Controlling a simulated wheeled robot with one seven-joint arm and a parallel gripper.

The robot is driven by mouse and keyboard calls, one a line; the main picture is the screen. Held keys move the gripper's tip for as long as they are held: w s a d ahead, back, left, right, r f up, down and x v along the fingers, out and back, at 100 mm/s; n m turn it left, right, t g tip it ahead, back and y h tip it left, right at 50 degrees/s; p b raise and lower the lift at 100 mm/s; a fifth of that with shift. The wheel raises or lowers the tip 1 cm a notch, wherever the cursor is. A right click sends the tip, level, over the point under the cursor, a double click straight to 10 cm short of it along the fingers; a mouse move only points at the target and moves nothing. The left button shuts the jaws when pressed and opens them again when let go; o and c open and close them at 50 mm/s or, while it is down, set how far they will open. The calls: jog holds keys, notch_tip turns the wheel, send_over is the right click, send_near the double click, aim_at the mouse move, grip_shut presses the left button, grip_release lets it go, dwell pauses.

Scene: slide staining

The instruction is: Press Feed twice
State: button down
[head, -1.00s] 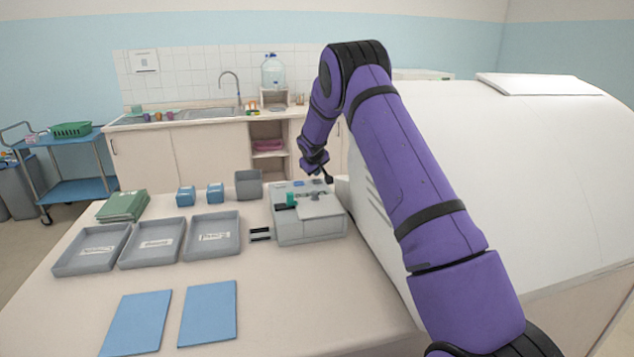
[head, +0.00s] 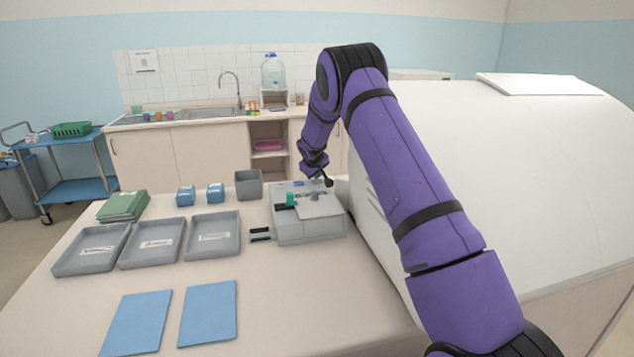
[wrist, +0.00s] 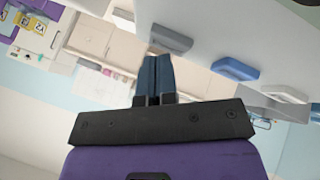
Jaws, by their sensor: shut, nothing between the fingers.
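The grey staining machine (head: 312,228) stands at the back right of the table, with a small blue button (head: 299,183) on its rear panel. My gripper (head: 328,182) is shut and empty, low over the panel's right end. In the wrist view, its closed fingers (wrist: 155,75) point at a pale panel (wrist: 215,35) with a grey button (wrist: 171,40) just beyond the tips. A blue button (wrist: 235,68) and a paler button (wrist: 285,93) lie farther right. No label is readable, so I cannot tell which is Feed. I cannot tell whether the tips touch anything.
A large white housing (head: 480,160) stands close on the right of the machine. Grey trays (head: 212,256), blue mats (head: 208,312), small blue boxes (head: 186,198) and a grey bin (head: 249,184) are on the table to the left. The front middle of the table is clear.

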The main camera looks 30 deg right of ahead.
aim_at(315, 180)
jog(key=shift+f, duration=0.15)
dwell(0.5)
jog(key=shift+r, duration=0.75)
jog(key=shift+r, duration=0.1)
jog(key=shift+r, duration=2.45)
